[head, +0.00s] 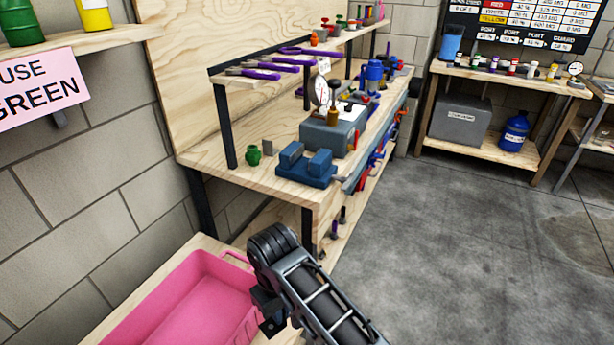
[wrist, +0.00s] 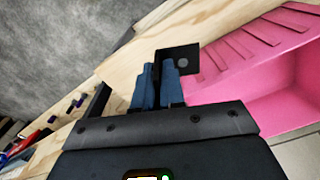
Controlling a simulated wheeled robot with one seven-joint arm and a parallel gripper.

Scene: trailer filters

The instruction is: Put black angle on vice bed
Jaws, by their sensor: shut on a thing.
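The black angle (wrist: 183,59) shows in the wrist view as a small dark plate with a round hole. My gripper (wrist: 160,68) has its two blue fingers shut on it. The angle is close to the pink bin's rim in that view; the height between them is hard to judge. The blue vice (head: 306,177) stands at the near end of the workbench in the head view, with two raised jaws and a gap between them. My arm is low in front of the bench, below and nearer than the vice.
The pink bin (head: 190,300) sits on a low wooden surface at the lower left. Open floor lies right.

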